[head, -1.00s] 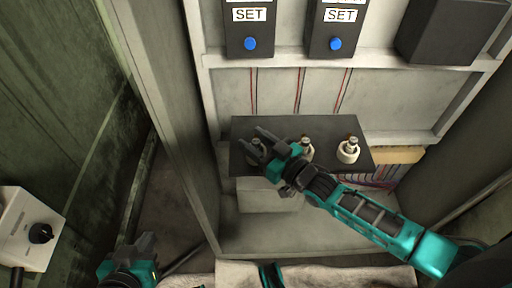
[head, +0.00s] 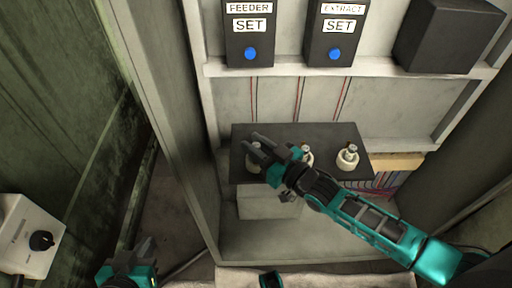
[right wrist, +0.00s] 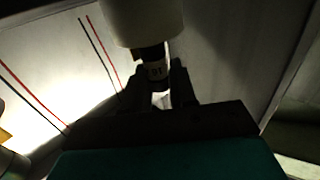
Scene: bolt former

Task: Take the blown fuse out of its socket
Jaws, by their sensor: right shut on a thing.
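Three pale round sockets stand on a dark block (head: 325,135) in the cabinet: a left one (head: 253,161), a middle one (head: 308,158) and a right one (head: 347,160). The middle and right ones have fuses with metallic tops standing in them. My right gripper (head: 262,142) is at the left socket and partly hides it. In the right wrist view, its fingers (right wrist: 161,85) are shut on a dark fuse with a small label (right wrist: 156,69), whose other end meets a white cylinder (right wrist: 145,22). Whether the fuse is still seated is unclear. My left gripper (head: 147,250) is low at the left, apart from the sockets.
Two dark boxes with blue buttons, feeder (head: 250,35) and extract (head: 336,35), are above on the cabinet back. A dark box (head: 447,36) is at upper right. The cabinet's left wall (head: 165,110) stands close by. A knob box (head: 30,235) is at far left.

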